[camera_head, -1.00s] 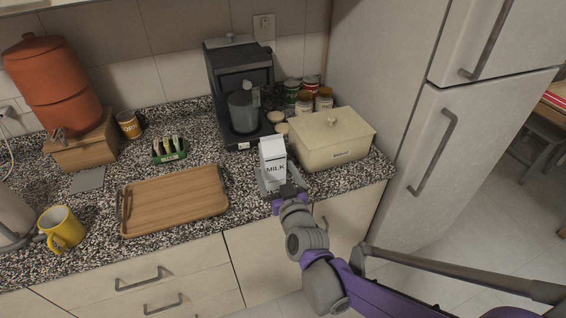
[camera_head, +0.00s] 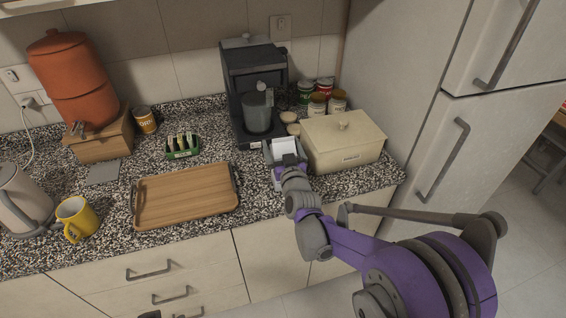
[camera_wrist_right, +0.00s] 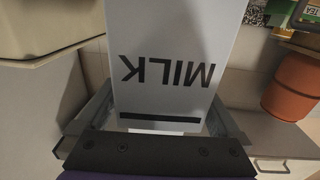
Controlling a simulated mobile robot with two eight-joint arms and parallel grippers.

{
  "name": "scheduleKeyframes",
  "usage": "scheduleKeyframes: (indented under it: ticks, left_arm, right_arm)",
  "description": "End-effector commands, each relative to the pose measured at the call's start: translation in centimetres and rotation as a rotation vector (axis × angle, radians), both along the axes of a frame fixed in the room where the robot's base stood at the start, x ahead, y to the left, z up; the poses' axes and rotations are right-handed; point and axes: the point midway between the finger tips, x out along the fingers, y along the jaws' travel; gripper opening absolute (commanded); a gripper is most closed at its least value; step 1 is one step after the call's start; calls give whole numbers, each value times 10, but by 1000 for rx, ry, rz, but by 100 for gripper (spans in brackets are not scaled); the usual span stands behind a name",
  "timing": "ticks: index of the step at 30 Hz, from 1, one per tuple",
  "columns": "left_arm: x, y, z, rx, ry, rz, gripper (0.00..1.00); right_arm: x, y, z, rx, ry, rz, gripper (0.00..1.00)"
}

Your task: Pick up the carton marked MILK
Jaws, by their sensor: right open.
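The white milk carton (camera_head: 284,146) is at the counter's right side, just left of the cream bread box. Only its upper part shows in the head view; my right gripper (camera_head: 284,160) covers the rest. In the right wrist view, the carton (camera_wrist_right: 175,55) fills the middle, with its black MILK lettering upside down. The fingers of my right gripper (camera_wrist_right: 163,112) stand on either side of it and are open. I cannot tell whether either finger touches it. My left gripper is out of view.
The cream bread box (camera_head: 343,145) stands close on the carton's right. A coffee machine (camera_head: 252,90) and several small tins (camera_head: 318,104) are behind. A wooden tray (camera_head: 186,196) lies to the left. The fridge (camera_head: 425,120) bounds the right side.

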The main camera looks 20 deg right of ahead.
Motion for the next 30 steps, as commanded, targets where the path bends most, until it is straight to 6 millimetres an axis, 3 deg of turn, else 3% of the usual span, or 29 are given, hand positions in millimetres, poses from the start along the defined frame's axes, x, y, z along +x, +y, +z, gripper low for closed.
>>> scheduleKeyframes:
  ticks: [9,25,26,30]
  left_arm:
    - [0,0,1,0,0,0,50]
    - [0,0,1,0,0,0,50]
    - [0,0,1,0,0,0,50]
    - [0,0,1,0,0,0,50]
  right_arm:
    - [6,0,-1,0,1,0,100]
    - [6,0,-1,0,1,0,5]
    - [6,0,-1,0,1,0,0]
    - [6,0,0,0,0,0,0]
